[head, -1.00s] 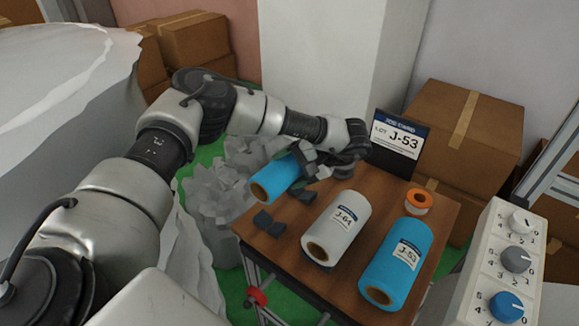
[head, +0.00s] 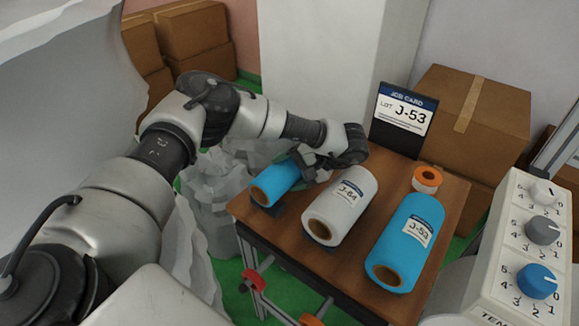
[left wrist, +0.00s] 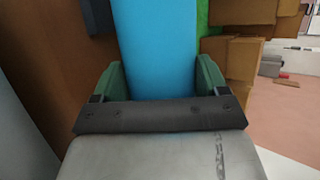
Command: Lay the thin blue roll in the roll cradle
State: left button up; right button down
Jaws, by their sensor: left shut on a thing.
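The thin blue roll (head: 276,183) is at the left side of the wooden table, its brown core end facing me. My left gripper (head: 310,168) is shut on its far part. In the left wrist view the roll (left wrist: 157,45) runs between the two green fingers (left wrist: 158,82). My right gripper is not in view.
A white roll labelled J-64 (head: 340,207) lies close to the right of the thin roll. A thick blue roll labelled J-53 (head: 404,243) lies farther right. An orange tape ring (head: 426,180) and a job card (head: 404,115) stand behind. A knob panel (head: 515,250) is at the right.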

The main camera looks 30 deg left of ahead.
pick_arm(q)
jog(key=shift+f, duration=0.45)
jog(key=shift+f, duration=0.4)
jog(key=o, duration=1)
jog(key=shift+s, duration=0.1)
jog(key=shift+d, duration=0.15)
